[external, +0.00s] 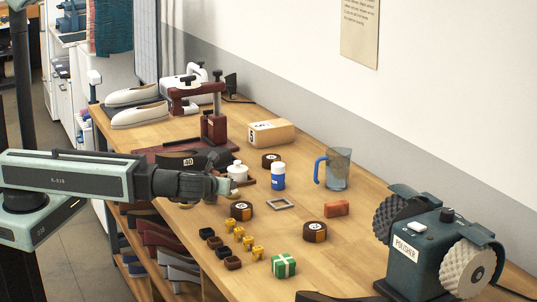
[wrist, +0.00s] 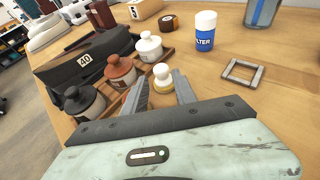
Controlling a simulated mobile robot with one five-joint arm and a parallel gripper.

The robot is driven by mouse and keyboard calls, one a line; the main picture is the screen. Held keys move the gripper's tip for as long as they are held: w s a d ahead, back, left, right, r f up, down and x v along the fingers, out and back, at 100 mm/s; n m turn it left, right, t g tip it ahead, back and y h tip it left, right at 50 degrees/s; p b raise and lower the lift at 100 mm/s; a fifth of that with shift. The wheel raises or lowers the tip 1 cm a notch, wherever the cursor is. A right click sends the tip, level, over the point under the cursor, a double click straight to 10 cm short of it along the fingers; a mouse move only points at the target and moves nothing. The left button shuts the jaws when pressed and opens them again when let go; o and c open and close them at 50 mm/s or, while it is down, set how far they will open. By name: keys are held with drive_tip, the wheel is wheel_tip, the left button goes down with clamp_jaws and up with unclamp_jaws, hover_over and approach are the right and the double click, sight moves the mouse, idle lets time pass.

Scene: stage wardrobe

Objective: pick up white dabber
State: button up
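A small white dabber (wrist: 162,72) with a rounded knob and a tan lower part is between my fingers in the wrist view. My gripper (wrist: 161,86) is open, with one finger on each side of the dabber; a small gap shows on the left, and whether the right finger touches cannot be told. In the external view my gripper (external: 230,186) is low over the bench, just in front of a white pot (external: 237,171). The dabber is mostly hidden there.
A brown pot (wrist: 121,73) and a dark pot (wrist: 82,104) stand left of my fingers. A blue-and-white bottle (external: 278,176), a grey square frame (external: 282,203) and a blue jug (external: 337,168) are to the right. A polisher (external: 428,250) stands front right.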

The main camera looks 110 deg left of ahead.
drive_tip(key=b+x, duration=0.1)
drive_tip(key=x, duration=0.3)
drive_tip(key=b+x, duration=0.1)
drive_tip(key=x, duration=0.1)
drive_tip(key=shift+w+a+f+b, duration=0.15)
drive_tip(key=shift+f+b, duration=0.15)
drive_tip(key=shift+f, duration=0.15)
drive_tip(key=shift+r, duration=0.1)
clamp_jaws()
